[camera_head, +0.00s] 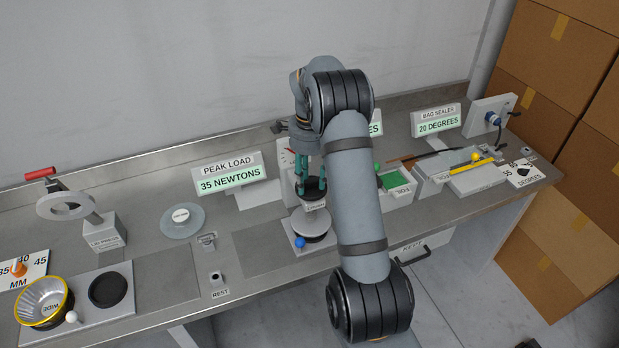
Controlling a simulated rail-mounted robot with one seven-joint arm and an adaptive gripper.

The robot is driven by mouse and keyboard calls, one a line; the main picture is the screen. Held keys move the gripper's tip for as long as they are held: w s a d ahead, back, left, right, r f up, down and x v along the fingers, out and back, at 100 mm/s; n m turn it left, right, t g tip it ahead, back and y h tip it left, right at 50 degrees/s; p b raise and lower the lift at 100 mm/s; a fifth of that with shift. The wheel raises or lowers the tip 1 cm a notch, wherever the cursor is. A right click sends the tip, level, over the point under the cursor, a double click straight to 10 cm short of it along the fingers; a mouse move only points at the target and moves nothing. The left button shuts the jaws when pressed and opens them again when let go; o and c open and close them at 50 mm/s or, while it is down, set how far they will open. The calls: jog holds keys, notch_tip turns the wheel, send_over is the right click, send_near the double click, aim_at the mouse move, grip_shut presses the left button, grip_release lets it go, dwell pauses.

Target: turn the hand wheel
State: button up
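My gripper (311,186), with teal fingers, points down over the press at the middle of the bench. Its two fingers are apart, one on each side of a black round part (313,194), which is probably the hand wheel. The fingertips look close to its rim, but I cannot tell whether they touch or grip it. Below it are a small label and a grey round plate (316,228) with a blue ball (300,242) at its front. My arm hides the right side of the press. The display (233,178) reads "PEAK LOAD 35 NEWTONS".
A grey disc (182,220) and a "REST" post (216,281) stand left of the press. Farther left are a red-handled ring stand (66,206) and a yellow-rimmed cup (44,301).

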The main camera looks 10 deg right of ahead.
jog(key=shift+c, duration=0.2)
grip_shut()
dwell(0.3)
